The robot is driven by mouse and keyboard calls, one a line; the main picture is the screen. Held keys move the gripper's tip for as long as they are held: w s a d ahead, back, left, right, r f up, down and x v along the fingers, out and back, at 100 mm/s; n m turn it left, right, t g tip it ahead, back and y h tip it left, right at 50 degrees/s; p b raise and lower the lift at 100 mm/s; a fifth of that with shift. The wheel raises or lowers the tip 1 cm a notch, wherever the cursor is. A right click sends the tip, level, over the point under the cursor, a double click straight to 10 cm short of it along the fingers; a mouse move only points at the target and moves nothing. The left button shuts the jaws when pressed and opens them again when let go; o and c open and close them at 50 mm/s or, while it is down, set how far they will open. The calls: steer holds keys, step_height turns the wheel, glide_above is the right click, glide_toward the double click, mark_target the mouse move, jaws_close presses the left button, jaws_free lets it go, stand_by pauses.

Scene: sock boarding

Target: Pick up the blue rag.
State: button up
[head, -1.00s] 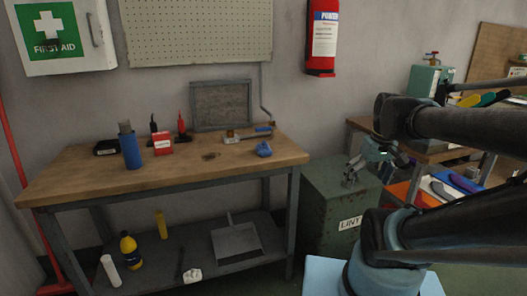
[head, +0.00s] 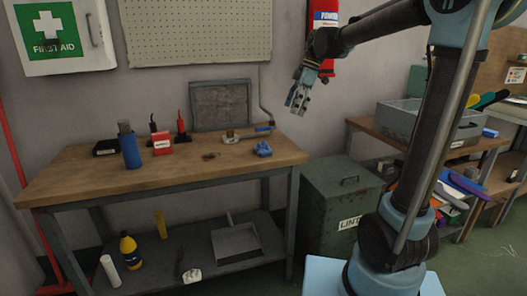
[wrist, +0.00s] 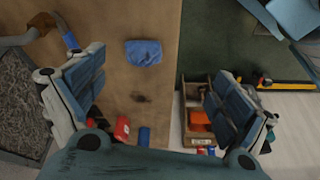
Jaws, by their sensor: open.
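The blue rag (head: 263,149) lies crumpled on the wooden workbench top (head: 100,180), near its right end. In the wrist view the rag (wrist: 144,52) shows as a small blue bundle on bare wood, near the bench edge. My gripper (head: 295,110) hangs above and to the right of the rag in the head view, pointing down, apart from it. In the wrist view its two fingers (wrist: 150,95) are spread wide with nothing between them, and the rag lies beyond the gap between them.
Beside the rag is a blue-handled tool (head: 248,134). A red box (head: 162,144) and a blue bottle (head: 130,148) stand further left. A grey framed panel (head: 221,105) leans at the wall. A green lint bin (head: 335,205) stands right of the bench. The bench front is clear.

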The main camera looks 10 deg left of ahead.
steer(key=w+a+n, duration=0.2)
steer(key=a+n, duration=0.1)
steer(key=a, duration=0.2)
glide_toward(265, 143)
steer(key=shift+g, duration=0.4)
steer(key=x, duration=1)
steer(key=shift+w+a+f, duration=0.1)
steer(key=shift+w+f, duration=0.15)
steer(key=shift+c, duration=0.5)
steer(key=c, duration=1)
